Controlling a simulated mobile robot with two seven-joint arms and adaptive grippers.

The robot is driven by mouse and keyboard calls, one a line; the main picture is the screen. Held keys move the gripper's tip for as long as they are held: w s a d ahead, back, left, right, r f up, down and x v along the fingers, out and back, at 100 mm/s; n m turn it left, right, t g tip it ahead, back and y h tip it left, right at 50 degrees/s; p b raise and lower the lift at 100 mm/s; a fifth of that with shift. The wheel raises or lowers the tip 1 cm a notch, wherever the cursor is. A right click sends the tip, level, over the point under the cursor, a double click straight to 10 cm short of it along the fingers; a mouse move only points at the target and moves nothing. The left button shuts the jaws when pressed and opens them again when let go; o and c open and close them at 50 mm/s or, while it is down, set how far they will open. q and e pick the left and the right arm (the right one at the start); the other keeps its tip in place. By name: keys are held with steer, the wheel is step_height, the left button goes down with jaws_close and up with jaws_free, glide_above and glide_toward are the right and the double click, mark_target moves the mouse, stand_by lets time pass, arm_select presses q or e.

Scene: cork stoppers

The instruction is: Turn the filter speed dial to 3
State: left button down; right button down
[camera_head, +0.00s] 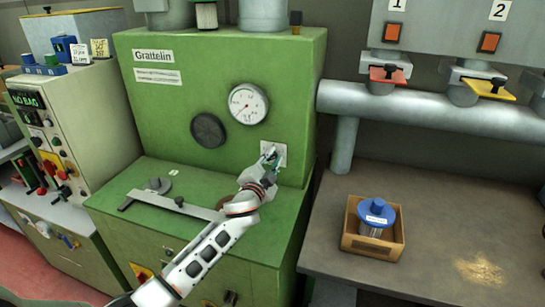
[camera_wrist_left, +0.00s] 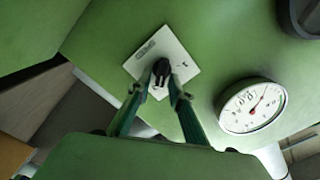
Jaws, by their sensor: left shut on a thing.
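The filter speed dial is a small black knob (camera_wrist_left: 161,68) on a white square plate (camera_wrist_left: 184,63) fixed to the front of the green machine. In the left wrist view its markings are too small to read. My left gripper (camera_wrist_left: 160,88) is shut on the knob, with one green finger on each side of it. In the head view the gripper (camera_head: 270,158) is at the plate (camera_head: 281,150) and hides most of the knob. My right gripper is in neither view.
The green machine (camera_head: 180,100) carries a round gauge (camera_head: 248,104) and a dark round disc (camera_head: 208,130) left of the plate. A wooden box (camera_head: 375,245) with a blue-lidded jar (camera_head: 376,212) stands on the table at the right. A grey pipe (camera_head: 430,108) runs above it.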

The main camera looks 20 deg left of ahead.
arm_select(q)
steer(key=shift+m, duration=0.6)
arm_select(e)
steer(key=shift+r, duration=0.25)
arm_select(q)
steer(key=shift+f, duration=0.1)
steer(key=c, duration=2.1)
jaws_free()
steer(key=shift+c, duration=0.2)
steer(key=shift+s, duration=0.1)
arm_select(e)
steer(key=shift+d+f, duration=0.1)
arm_select(q)
steer(key=s, duration=1.1)
steer(key=shift+s+a, duration=0.15)
steer(key=shift+s, duration=0.25)
